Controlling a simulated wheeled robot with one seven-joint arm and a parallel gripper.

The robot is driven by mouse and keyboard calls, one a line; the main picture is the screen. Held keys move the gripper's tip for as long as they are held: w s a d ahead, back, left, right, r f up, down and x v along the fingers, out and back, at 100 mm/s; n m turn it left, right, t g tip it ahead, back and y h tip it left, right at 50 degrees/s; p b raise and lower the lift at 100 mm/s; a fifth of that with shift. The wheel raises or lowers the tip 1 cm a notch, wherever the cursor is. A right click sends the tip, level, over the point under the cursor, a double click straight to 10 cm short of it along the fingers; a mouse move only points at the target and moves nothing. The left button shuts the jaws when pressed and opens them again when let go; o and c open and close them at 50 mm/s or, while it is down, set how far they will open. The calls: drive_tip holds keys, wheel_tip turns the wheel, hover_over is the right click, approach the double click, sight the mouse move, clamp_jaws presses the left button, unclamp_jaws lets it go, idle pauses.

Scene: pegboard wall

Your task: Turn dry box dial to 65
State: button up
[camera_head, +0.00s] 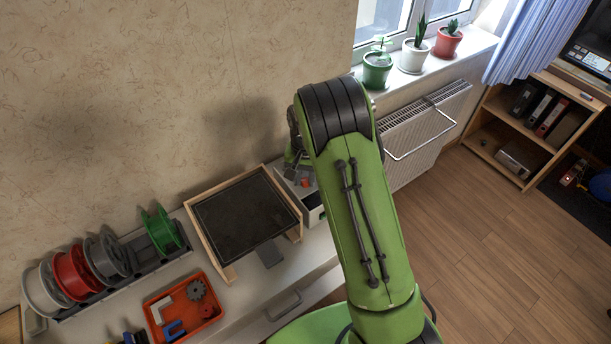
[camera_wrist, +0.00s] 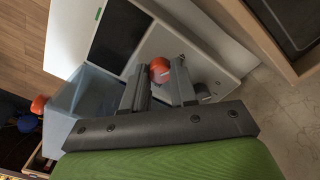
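The dry box is a pale box with a dark panel; it stands at the right end of the counter (camera_head: 313,198), partly hidden by my arm. In the wrist view the dry box (camera_wrist: 205,58) fills the upper middle. Its round orange-red dial (camera_wrist: 160,70) shows between my fingertips, and it is a small red spot in the head view (camera_head: 305,183). My gripper (camera_wrist: 160,66) is open, with its fingers apart on either side of the dial. I cannot tell whether a finger touches it. The dial's marks and setting are too small to read.
A wood-framed dark plate (camera_head: 245,215) stands just left of the dry box. Farther left are a red tray (camera_head: 207,318) of small parts and a rack of spools (camera_head: 75,272). The wall is close behind.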

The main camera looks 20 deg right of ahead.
clamp_jaws()
drive_tip(key=shift+m, duration=0.3)
drive_tip(key=m, duration=1.3)
drive_tip(key=shift+m+b, duration=0.4)
drive_tip(key=m+b, duration=0.1)
drive_tip(key=m, duration=0.4)
drive_tip(key=shift+r+m+b, duration=0.1)
drive_tip(key=shift+m+b, duration=0.4)
drive_tip(key=shift+m, duration=1.8)
